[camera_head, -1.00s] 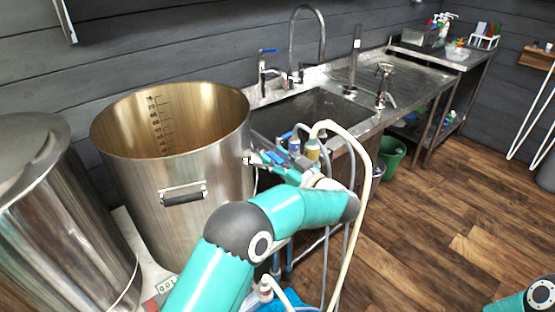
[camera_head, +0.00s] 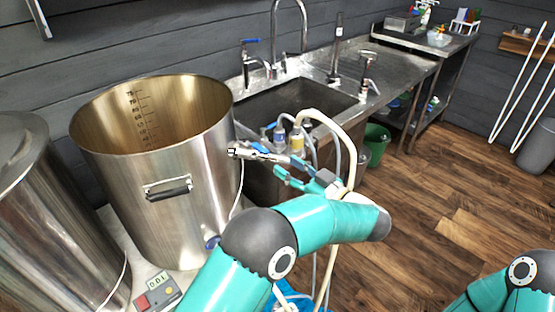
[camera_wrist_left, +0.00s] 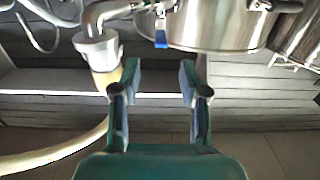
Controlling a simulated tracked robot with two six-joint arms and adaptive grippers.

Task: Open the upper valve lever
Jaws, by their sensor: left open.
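The steel kettle (camera_head: 165,205) stands at the left, its open top showing a volume scale inside. The upper valve (camera_head: 238,150) sticks out of its right side. A blue valve lever (camera_head: 264,152) shows beside the valve; its blue end also shows in the left wrist view (camera_wrist_left: 161,39). My left gripper (camera_head: 279,172) is right of the valve and slightly below the lever. In the left wrist view its fingers (camera_wrist_left: 160,75) are apart with nothing between them, and the blue lever end is beyond their tips. My right gripper is out of view.
A second steel vessel (camera_head: 55,230) stands far left. A control box (camera_head: 157,291) with a display is below the kettle. A pale hose (camera_head: 350,135) loops around my left gripper. A sink (camera_head: 290,100) lies behind.

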